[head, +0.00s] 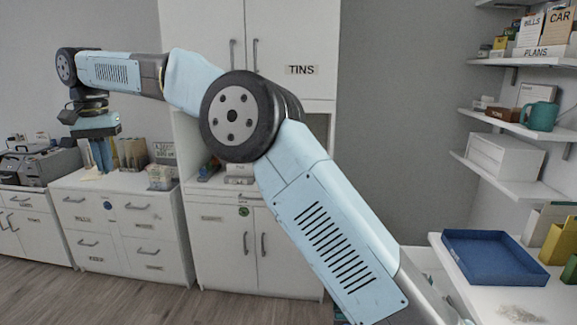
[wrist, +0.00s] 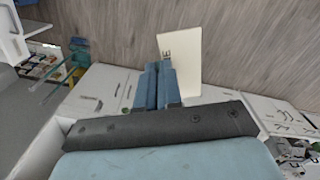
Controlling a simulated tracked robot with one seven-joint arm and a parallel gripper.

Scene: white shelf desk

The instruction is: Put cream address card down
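The cream address card (wrist: 184,58) shows in the wrist view as a pale flat piece with a few dark letters. It is at the tips of my blue gripper fingers (wrist: 158,78) and reaches out past them, partly hidden by the right finger. The fingers are close together and look shut on the card. In the head view my gripper (head: 103,158) points down over the white drawer cabinet (head: 70,184) at the left. A small cream patch (head: 90,174) below the fingertips looks like the card. Whether it touches the cabinet top is unclear.
File holders (head: 132,153) and a small box of items (head: 160,177) stand on the cabinet top right of my gripper. A grey machine (head: 40,163) is on the left. A blue tray (head: 493,257) lies on the right desk. The cabinet's front strip looks clear.

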